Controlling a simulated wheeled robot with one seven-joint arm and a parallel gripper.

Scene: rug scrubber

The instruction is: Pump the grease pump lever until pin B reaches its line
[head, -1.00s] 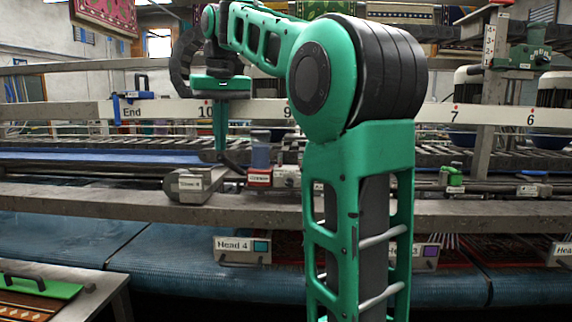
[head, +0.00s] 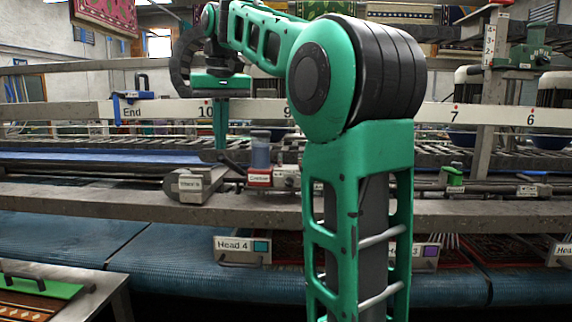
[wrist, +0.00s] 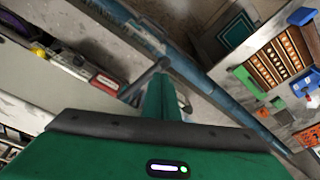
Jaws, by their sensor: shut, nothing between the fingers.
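The grease pump (head: 260,176) has a red, labelled body under a clear bluish reservoir (head: 260,152). It stands on the grey rail left of my upright arm link. Its dark lever (head: 234,167) slants up and left from the body. In the wrist view the lever (wrist: 146,78) ends in a round tip just beyond my fingers. My gripper (head: 221,147) is shut and empty, pointing down, with its green fingers just above the lever's outer end. It also shows in the wrist view (wrist: 175,82). I cannot tell whether they touch. I cannot make out pin B or its line.
A grey labelled block (head: 190,186) sits left of the pump on the rail. The Head 4 box (head: 242,250) hangs below. A numbered white beam (head: 165,109) runs behind. A side table (head: 75,275) with a green tool (head: 40,288) stands at lower left.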

